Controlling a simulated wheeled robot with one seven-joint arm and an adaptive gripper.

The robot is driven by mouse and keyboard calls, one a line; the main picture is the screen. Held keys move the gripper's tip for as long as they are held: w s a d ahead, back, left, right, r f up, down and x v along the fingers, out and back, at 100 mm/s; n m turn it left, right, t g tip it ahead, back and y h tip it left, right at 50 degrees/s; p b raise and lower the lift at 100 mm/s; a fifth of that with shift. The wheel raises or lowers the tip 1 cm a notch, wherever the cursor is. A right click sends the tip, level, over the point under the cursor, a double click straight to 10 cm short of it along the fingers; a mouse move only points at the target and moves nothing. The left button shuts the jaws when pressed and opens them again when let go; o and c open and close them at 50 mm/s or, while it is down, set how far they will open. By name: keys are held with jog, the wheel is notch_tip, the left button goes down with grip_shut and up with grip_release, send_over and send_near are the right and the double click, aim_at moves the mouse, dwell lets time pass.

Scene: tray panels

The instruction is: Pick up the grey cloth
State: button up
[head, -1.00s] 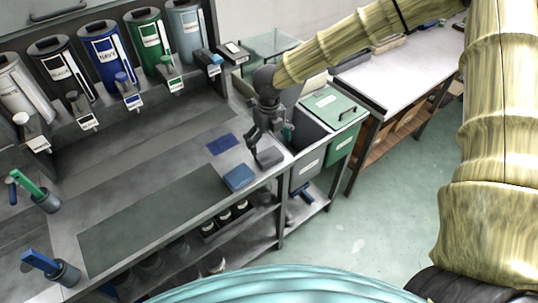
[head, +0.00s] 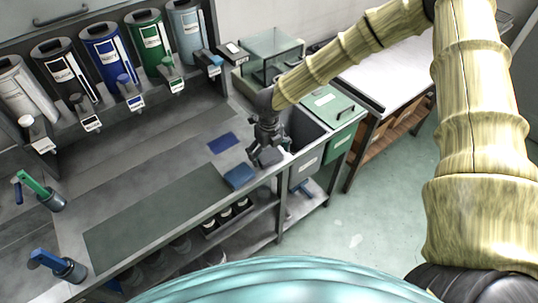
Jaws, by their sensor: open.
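The grey cloth (head: 271,157) is a small folded pad near the right end of the grey bench, close to its front edge. My gripper (head: 259,158) is open and points down at the cloth, with its fingers low around or just over it. Whether the fingers touch the cloth I cannot tell. The gripper hides part of the cloth.
A blue folded cloth (head: 240,176) lies just left of the grey one, with a flat dark-blue piece (head: 222,143) behind it. A grey open bin (head: 306,152) and a green-lidded bin (head: 338,122) stand to the right. Labelled dispensers (head: 104,58) line the back.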

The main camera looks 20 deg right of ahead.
jog(key=c, duration=0.9)
jog(key=shift+r, duration=0.1)
